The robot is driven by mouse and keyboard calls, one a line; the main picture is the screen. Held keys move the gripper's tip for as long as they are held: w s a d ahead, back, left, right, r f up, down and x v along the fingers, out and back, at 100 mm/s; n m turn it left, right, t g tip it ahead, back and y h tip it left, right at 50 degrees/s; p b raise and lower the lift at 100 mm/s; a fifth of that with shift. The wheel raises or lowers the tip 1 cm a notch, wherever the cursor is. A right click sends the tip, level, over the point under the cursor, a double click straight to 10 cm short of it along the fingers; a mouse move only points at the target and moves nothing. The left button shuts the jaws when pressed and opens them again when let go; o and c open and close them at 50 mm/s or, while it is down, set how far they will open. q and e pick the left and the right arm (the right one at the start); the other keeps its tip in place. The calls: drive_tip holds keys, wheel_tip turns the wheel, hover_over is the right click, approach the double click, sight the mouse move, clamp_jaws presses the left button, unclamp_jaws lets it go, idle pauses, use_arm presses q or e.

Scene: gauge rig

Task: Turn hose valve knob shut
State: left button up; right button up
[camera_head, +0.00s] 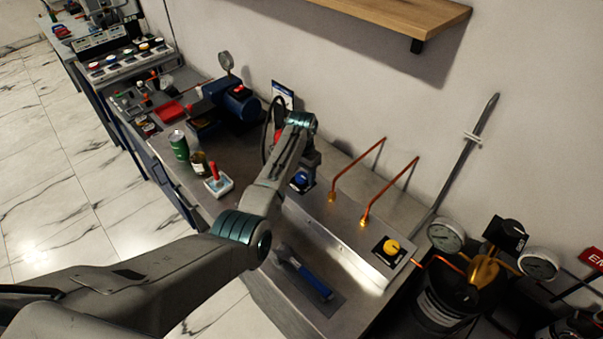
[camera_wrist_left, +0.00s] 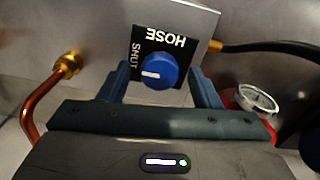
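The hose valve knob (camera_wrist_left: 158,71) is a round blue knob on a black plate marked HOSE and SHUT in the left wrist view. The lettering looks upside down there. The knob's white pointer mark faces left in that picture, toward the side with SHUT. The blue knob also shows in the head view (camera_head: 301,180), on the metal panel. My left gripper (camera_wrist_left: 160,84) is open, with one finger on each side of the knob and a visible gap on both sides. Its depth relative to the knob is hard to tell. My right gripper is not in view.
Copper pipes (camera_head: 358,172) rise from the panel right of the blue knob. A yellow knob (camera_head: 391,246) sits farther right. A red-handled switch (camera_head: 214,180), a green can (camera_head: 179,146) and a bottle stand on the bench to the left. A black hose (camera_wrist_left: 270,46) runs beside the plate.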

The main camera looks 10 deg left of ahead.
sight(302, 176)
use_arm(q)
wheel_tip(302, 176, up, 11)
drive_tip(key=b, duration=0.3)
drive_tip(key=shift+b, duration=0.35)
drive_tip(key=shift+f, duration=0.15)
